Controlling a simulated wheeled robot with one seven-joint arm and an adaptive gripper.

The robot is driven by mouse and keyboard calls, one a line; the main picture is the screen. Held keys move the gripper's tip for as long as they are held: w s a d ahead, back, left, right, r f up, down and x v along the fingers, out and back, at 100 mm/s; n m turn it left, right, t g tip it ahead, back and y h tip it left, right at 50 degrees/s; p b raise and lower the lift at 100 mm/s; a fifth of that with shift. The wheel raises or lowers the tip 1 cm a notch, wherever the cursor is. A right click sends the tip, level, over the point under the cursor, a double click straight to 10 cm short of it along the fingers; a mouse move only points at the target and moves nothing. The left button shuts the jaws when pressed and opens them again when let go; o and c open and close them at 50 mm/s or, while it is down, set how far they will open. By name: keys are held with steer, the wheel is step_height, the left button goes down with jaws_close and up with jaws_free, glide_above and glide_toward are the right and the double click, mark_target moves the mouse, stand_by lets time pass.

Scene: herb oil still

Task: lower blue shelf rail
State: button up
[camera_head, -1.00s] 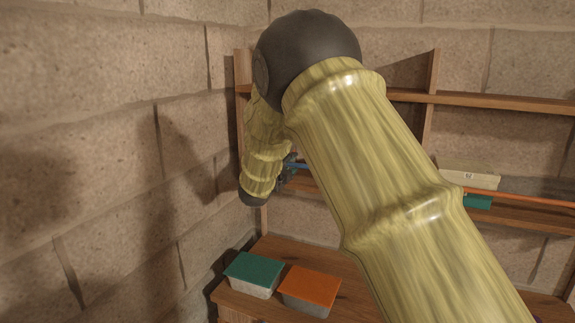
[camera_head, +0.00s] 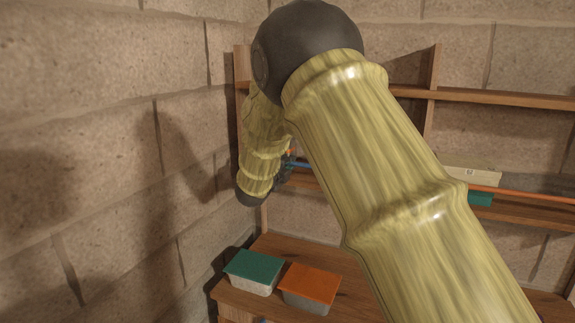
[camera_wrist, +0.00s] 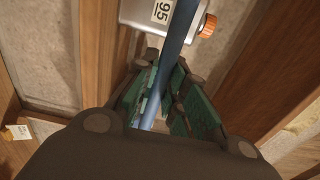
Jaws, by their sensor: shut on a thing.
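The blue shelf rail (camera_wrist: 177,38) runs down the wrist view between my green-padded fingers. My gripper (camera_wrist: 160,95) is shut on it, with a finger on either side. In the head view a short piece of the blue rail (camera_head: 299,164) shows beside my dark gripper (camera_head: 283,172), at the left end of the lower shelf. My arm hides most of the rail and shelf there.
A metal can (camera_wrist: 150,12) labelled 95, with an orange cap (camera_wrist: 207,26), stands close behind the rail. An orange rail (camera_head: 520,196) crosses the shelf at right. Green-lidded (camera_head: 254,266) and orange-lidded (camera_head: 310,284) boxes sit below. A block wall (camera_head: 100,150) is close at left.

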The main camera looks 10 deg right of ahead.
steer(key=s+a+f+b, duration=0.4)
steer(key=s+f+b, duration=0.2)
steer(key=b, duration=0.1)
steer(key=shift+f, duration=0.2)
stand_by(1.1)
steer(key=shift+a, duration=0.1)
steer(key=o, duration=1)
steer(key=shift+w, duration=0.1)
